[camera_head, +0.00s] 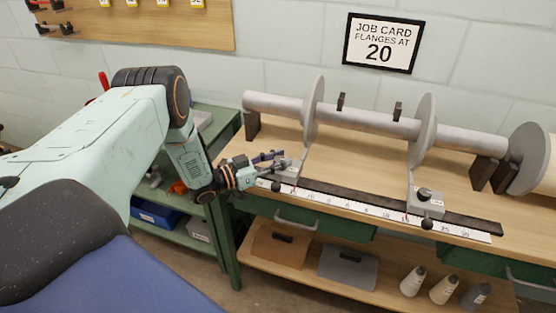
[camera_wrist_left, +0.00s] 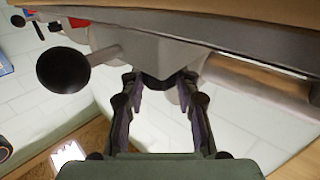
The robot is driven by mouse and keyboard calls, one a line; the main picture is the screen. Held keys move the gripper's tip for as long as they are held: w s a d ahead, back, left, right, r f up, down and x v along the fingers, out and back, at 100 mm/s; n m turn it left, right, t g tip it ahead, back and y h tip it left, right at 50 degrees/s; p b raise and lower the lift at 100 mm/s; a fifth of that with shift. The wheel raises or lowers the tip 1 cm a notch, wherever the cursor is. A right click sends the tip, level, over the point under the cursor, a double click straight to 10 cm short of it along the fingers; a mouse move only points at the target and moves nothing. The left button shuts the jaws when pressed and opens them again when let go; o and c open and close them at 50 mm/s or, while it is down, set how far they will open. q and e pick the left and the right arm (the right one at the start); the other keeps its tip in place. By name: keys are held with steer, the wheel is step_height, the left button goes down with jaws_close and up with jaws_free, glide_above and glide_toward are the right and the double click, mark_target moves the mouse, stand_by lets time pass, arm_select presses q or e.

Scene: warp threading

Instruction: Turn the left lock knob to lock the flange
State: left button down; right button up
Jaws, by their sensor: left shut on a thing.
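The left flange (camera_head: 313,115) stands upright on the grey shaft, with its grey carriage (camera_head: 288,177) below it at the scale. A black ball handle (camera_head: 277,186) sticks out of that carriage; it also shows in the left wrist view (camera_wrist_left: 62,70). My left gripper (camera_head: 280,160) is at the top of this carriage, its fingers closed around the left lock knob, which they mostly hide. In the left wrist view my fingers (camera_wrist_left: 158,85) lie either side of a grey part at the carriage. The right flange (camera_head: 424,130) has its own carriage (camera_head: 427,205) with a dark top knob (camera_head: 424,193).
A white scale (camera_head: 370,209) and dark rail (camera_head: 340,194) run along the bench front (camera_head: 345,160). A job card (camera_head: 379,43) reads "flanges at 20". A green shelf unit (camera_head: 225,235) is below my left arm.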

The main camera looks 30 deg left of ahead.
stand_by(0.3)
arm_select(q)
steer(key=c, duration=1)
jaws_free()
steer(key=shift+w, duration=0.1)
steer(key=shift+o, duration=0.2)
steer(key=v, duration=1.2)
